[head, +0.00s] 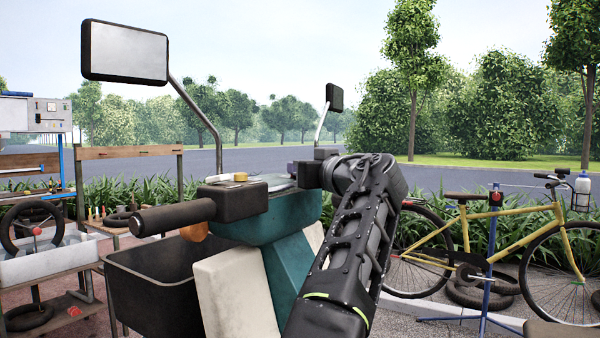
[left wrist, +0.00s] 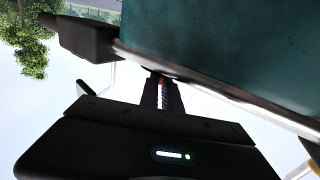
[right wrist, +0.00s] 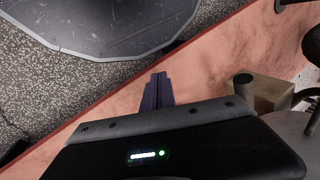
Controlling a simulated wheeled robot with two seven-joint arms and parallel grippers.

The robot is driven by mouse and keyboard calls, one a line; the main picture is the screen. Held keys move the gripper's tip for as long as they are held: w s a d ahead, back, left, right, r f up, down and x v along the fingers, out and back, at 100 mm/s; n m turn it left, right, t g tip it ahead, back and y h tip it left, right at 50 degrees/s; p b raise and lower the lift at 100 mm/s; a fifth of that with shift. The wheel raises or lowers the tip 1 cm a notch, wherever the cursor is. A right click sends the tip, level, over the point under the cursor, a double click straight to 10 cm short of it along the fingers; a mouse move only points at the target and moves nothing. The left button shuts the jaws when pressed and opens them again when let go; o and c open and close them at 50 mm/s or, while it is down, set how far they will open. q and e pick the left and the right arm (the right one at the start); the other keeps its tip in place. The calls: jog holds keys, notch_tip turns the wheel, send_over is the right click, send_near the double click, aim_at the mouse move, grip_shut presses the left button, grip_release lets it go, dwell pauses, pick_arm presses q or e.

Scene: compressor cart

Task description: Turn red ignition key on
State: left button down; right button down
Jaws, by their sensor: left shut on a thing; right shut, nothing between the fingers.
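The scooter's teal front (head: 285,225) and dark handlebar (head: 172,217) stand before me in the head view. My left gripper (head: 293,168) is at the top of the dash, beyond the arm's dark wrist. In the left wrist view, my left gripper (left wrist: 162,82) is shut on a small red piece, the red key (left wrist: 162,80), right beside the teal body. Most of the key is hidden between the fingers, and I cannot tell its turn angle. My right gripper (right wrist: 157,80) is shut and empty in the right wrist view, over the ground; it is outside the head view.
Two mirrors, a large one (head: 124,52) and a small one (head: 334,97), rise from the handlebar. A black bin (head: 155,280) is at left front. A yellow bicycle (head: 500,232) stands at right.

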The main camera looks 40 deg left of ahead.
pick_arm(q)
jog(key=c, duration=1.6)
grip_release()
jog(key=shift+o, duration=0.2)
jog(key=shift+d+f, duration=0.1)
jog(key=shift+s+d+b, duration=0.15)
jog(key=shift+d+b, duration=0.2)
jog(key=b+v, duration=0.2)
jog(key=v, duration=0.4)
jog(key=shift+s+d+b, duration=0.2)
jog(key=shift+d+b, duration=0.1)
jog(key=shift+d, duration=0.05)
jog(key=shift+o, duration=0.4)
